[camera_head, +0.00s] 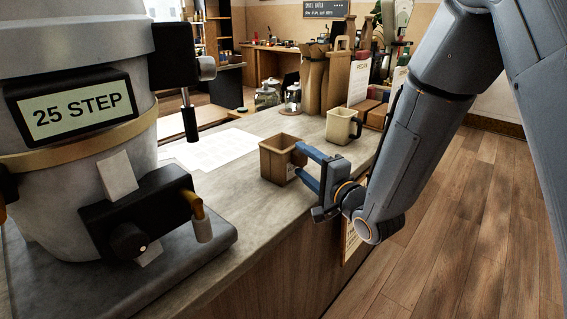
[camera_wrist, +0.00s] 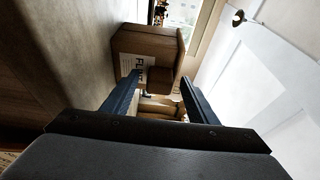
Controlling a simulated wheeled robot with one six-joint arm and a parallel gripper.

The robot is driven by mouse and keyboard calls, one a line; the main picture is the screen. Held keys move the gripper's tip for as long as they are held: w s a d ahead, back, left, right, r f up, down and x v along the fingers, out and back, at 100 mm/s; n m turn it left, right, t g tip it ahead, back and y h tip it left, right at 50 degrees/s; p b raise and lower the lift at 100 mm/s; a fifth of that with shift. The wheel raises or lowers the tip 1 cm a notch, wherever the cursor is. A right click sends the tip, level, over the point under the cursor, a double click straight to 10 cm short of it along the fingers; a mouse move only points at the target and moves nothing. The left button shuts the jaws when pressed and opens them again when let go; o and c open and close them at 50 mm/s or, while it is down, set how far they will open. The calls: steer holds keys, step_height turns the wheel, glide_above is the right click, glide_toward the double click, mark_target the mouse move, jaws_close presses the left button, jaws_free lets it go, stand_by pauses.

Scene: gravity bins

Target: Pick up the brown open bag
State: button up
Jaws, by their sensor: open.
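The brown open bag (camera_head: 277,160) stands upright on the grey counter in the head view, its open top facing up. In the wrist view the brown bag (camera_wrist: 148,42) shows a printed label and lies just ahead of the fingers. My gripper (camera_head: 297,159) is open, its two blue fingers reaching toward the bag's right side. In the wrist view my gripper (camera_wrist: 158,80) has one finger on each side of the image middle, with the bag's near part between or just beyond the tips. Whether the fingers touch the bag I cannot tell.
A beige mug (camera_head: 341,126) stands behind the bag on the counter (camera_head: 240,205). Tall brown bags (camera_head: 312,82) and glass jars (camera_head: 267,96) stand farther back. White paper (camera_head: 208,149) lies left of the bag. A large grey machine (camera_head: 75,150) fills the left.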

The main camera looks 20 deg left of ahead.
steer(key=shift+w+a, duration=0.15)
steer(key=shift+w, duration=0.05)
jaws_close()
stand_by(0.3)
step_height(320, 180, up, 10)
steer(key=shift+b, duration=0.3)
